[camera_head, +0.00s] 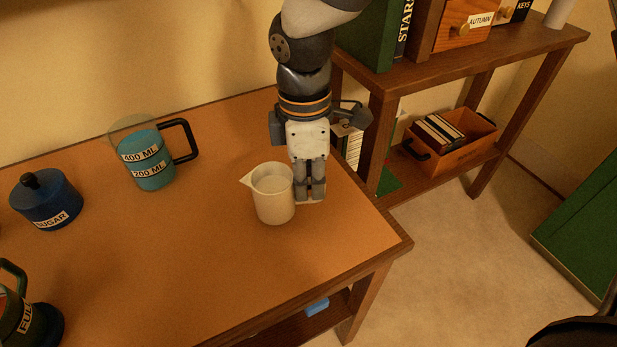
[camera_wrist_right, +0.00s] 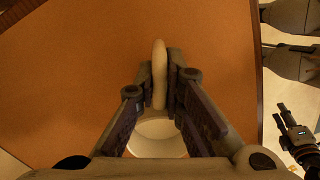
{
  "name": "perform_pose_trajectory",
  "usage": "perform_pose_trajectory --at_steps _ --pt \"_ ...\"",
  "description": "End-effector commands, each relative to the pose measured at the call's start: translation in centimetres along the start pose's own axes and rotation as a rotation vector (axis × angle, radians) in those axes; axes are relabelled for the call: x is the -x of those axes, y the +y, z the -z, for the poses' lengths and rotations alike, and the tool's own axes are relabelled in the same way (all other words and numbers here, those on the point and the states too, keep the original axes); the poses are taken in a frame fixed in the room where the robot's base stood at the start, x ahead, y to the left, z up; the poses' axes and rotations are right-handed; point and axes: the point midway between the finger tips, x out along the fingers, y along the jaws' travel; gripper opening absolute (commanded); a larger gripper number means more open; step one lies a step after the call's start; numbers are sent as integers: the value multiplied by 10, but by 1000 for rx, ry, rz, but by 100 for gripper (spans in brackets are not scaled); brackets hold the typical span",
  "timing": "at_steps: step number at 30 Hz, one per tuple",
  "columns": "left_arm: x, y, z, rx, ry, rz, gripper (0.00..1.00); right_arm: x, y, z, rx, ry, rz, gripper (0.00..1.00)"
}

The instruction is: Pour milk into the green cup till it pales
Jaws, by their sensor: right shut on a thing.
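A cream pitcher (camera_head: 273,195) with a spout pointing left stands upright at the right part of the desk. A pale surface shows inside it. My right gripper (camera_head: 311,192) is at the pitcher's right side, shut on its handle. In the right wrist view the handle (camera_wrist_right: 159,75) sits between the two fingers of the right gripper (camera_wrist_right: 166,80), with part of the pitcher's body (camera_wrist_right: 157,137) below. I cannot tell whether the pitcher is lifted off the desk.
On the desk (camera_head: 190,265) stand a measuring jug (camera_head: 150,172) with blue contents, a blue sugar pot (camera_head: 46,203) and a dark pot (camera_head: 28,322) at the left edge. The desk middle is clear. A shelf (camera_head: 470,65) with an orange crate (camera_head: 455,158) stands right.

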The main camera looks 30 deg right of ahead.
Motion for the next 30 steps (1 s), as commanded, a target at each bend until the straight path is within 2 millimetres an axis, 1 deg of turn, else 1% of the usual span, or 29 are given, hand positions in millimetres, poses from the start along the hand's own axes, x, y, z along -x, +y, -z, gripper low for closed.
perform_pose_trajectory --at_steps 16,17,18,19,20,27,29,30 --pt "-2 0 -1 0 -5 0 31 -11 0 0 0 -1 0 0" --pt "-2 0 -1 0 -5 0 31 -11 1 0 0 0 -1 14" --pt "-2 0 -1 0 -5 0 31 -11 1 0 0 0 -1 23" --pt "-2 0 -1 0 -4 0 31 -11 0 0 0 0 -1 30" --pt "-2 0 -1 0 -4 0 31 -11 0 0 0 0 -1 33" --pt "-2 0 -1 0 -5 0 31 -11 0 0 0 -1 1 33" --pt "-2 0 -1 0 -5 0 31 -9 0 0 0 -1 0 33" --pt "-2 0 -1 0 -5 0 31 -4 1 0 0 0 0 33"
